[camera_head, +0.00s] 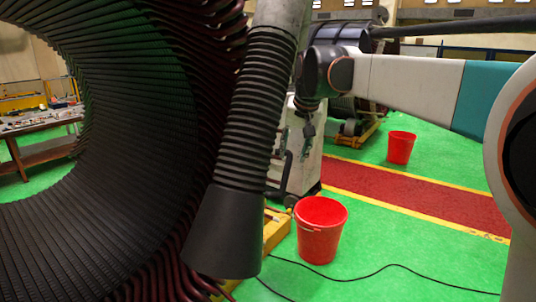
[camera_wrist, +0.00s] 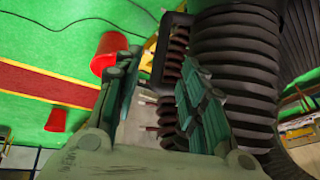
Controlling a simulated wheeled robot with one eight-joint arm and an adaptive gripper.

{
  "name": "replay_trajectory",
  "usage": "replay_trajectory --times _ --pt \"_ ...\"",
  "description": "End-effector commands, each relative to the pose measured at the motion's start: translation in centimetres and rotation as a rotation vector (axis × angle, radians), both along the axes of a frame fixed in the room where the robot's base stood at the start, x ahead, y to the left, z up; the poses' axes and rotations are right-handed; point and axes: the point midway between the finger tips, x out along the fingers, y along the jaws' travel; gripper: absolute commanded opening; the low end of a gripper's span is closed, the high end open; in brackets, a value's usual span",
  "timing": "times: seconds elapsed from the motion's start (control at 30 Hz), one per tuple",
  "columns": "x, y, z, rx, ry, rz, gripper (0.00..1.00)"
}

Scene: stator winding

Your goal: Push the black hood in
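The black hood (camera_head: 224,232) is a plain flared cone at the lower end of a black ribbed hose (camera_head: 255,110). In the head view it hangs slightly tilted, in front of the stator's right side. In the wrist view the hose (camera_wrist: 236,60) passes just right of my gripper (camera_wrist: 163,58), close to the right finger; I cannot tell whether they touch. My gripper's teal fingers are apart, with no object clearly held between them. In the head view my arm comes from the right and its end is partly hidden behind the hose.
The large dark ring-shaped stator (camera_head: 130,120) fills the left. A red bucket (camera_head: 320,230) stands on the green floor right of the hood, and another red bucket (camera_head: 401,147) stands farther back. A black cable (camera_head: 385,268) crosses the floor. A cluttered workbench (camera_head: 40,125) is far left.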

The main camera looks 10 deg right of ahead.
Motion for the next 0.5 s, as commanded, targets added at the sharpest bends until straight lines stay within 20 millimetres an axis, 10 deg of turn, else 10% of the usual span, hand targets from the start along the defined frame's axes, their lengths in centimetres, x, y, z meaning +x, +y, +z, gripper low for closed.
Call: replay_trajectory --times 0.17,0.5 --pt "1.1 0.0 0.7 0.004 0.005 -0.008 0.38" --pt "3.2 0.2 -4.0 0.004 0.005 -0.008 0.38"
